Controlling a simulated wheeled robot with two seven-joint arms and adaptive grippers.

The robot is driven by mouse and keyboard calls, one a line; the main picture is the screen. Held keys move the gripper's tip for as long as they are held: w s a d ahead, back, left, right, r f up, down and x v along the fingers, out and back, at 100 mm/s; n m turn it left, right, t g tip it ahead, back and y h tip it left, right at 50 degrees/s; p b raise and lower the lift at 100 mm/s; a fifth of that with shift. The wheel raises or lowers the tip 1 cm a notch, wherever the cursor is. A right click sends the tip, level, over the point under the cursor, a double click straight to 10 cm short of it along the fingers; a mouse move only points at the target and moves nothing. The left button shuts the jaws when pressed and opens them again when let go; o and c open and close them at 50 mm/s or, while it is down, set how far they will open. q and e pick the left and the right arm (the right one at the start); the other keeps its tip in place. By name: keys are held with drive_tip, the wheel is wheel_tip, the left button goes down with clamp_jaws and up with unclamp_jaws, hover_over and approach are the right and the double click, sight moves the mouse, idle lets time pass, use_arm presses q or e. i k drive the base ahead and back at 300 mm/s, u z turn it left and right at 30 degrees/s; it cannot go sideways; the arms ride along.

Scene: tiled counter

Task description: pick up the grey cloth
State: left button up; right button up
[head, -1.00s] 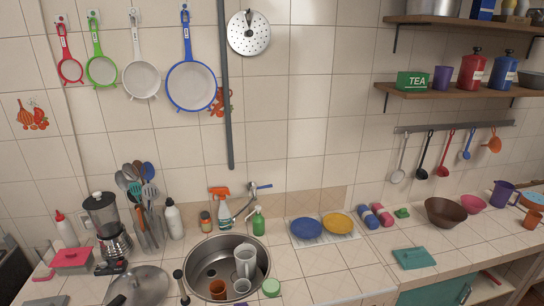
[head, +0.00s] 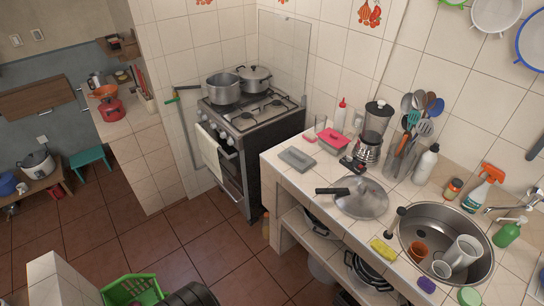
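A pale cloth (head: 210,150) hangs on the front of the stove at the oven door. It looks off-white to light grey, and its lower end hangs free above the floor. Neither of my grippers is in view.
The stove (head: 262,128) bears two metal pots and stands left of the tiled counter. A green crate (head: 130,290) stands at the bottom. The tiled floor (head: 195,240) before the stove is clear.

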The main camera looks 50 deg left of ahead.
sight(298, 160)
drive_tip(key=u, duration=0.95)
